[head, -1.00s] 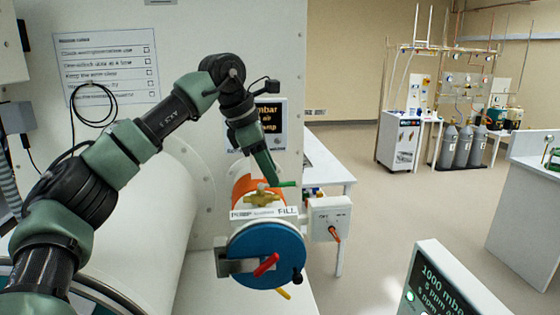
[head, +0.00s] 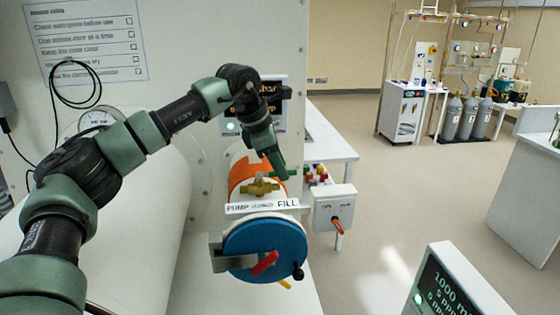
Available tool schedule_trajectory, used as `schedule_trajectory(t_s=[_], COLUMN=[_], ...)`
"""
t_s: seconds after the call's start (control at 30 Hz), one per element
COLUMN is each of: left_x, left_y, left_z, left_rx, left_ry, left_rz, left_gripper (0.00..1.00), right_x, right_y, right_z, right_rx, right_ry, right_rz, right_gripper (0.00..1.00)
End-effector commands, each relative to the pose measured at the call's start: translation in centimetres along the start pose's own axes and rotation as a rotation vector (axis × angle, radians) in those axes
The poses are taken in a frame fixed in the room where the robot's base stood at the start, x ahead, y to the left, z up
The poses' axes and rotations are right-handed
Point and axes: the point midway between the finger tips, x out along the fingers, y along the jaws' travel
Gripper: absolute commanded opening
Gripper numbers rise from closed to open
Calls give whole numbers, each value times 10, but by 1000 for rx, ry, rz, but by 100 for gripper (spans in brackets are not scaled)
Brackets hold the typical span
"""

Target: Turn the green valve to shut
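A brass valve body (head: 260,187) sits on top of the small orange-banded antechamber, behind a label reading PUMP and FILL. A thin green handle (head: 294,171) shows just right of the brass body, beside my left gripper's fingers. My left gripper (head: 281,173) points down at the handle from above. Its fingers are green too and overlap the handle, so contact and finger opening cannot be made out. The handle's inner end is hidden behind the gripper. My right gripper is not in view.
The blue round door (head: 240,240) with a red handle (head: 265,263) is below the valve. A white switch box (head: 322,208) with a red lever (head: 337,225) stands close to its right. A display panel (head: 440,285) is at lower right. Open floor lies beyond.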

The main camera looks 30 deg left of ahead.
Motion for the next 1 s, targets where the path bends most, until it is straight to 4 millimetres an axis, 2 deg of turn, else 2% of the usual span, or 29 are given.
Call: schedule_trajectory(t_s=[0.1,0.27,0.37,0.4,0.43,1.0], left_x=[3,3,3,3,3,3], left_y=[0,0,0,0,0,0], left_z=[0,0,0,0,0,0], left_rx=[1,1,1,1,1,1], left_ry=[0,0,0,0,0,-1], left_rz=[0,0,0,0,0,1], left_gripper=[35,35,13,2,0,0], right_x=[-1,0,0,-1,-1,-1], right_y=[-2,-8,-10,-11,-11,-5], right_z=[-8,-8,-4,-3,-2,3], right_rx=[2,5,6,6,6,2], right_ry=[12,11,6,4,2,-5], right_rz=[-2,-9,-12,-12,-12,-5], right_gripper=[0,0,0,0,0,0])
